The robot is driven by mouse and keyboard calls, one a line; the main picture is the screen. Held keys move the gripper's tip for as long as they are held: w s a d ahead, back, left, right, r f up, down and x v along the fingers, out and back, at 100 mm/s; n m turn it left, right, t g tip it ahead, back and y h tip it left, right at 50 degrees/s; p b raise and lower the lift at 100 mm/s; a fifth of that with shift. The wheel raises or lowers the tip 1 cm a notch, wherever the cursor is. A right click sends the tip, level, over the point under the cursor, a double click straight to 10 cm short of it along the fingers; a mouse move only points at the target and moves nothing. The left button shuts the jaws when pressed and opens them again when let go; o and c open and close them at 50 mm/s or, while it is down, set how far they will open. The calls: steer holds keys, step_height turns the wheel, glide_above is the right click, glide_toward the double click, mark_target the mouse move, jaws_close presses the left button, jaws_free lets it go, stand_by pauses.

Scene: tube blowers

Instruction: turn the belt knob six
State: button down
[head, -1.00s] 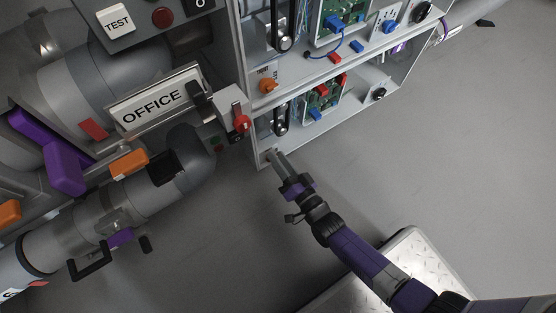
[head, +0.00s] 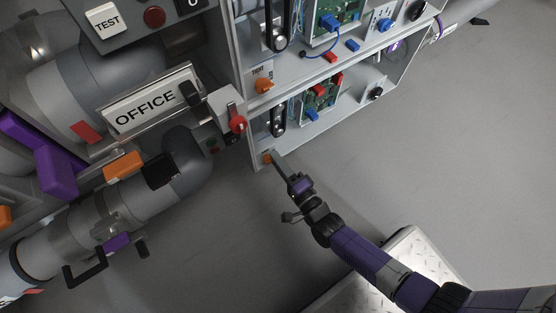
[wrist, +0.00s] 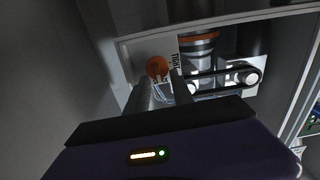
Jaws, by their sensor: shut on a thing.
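The orange belt knob (head: 266,157) sits low at the left end of the lower cabinet compartment. It shows in the wrist view (wrist: 156,66) as an orange disc on a pale plate with a "TIGHT" label beside it. My gripper (head: 274,156) reaches it from the lower right. In the wrist view my gripper's fingers (wrist: 163,90) are shut on the knob, and they hide its lower part. A black belt (wrist: 212,80) runs beside the knob; it also shows in the head view (head: 278,118).
Another orange knob (head: 264,85) is in the compartment above. A green circuit board (head: 322,92) and a black dial (head: 376,93) are to the right. A red-knobbed switch box (head: 230,112) juts out at left. The grey floor (head: 400,180) is clear.

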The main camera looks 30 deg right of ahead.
steer(key=shift+s+f+m, duration=0.1)
steer(key=shift+f+m, duration=0.05)
steer(key=shift+m, duration=0.15)
stand_by(0.4)
steer(key=c, duration=1.4)
jaws_free()
steer(key=shift+s+p, duration=1.25)
steer(key=shift+s, duration=2.65)
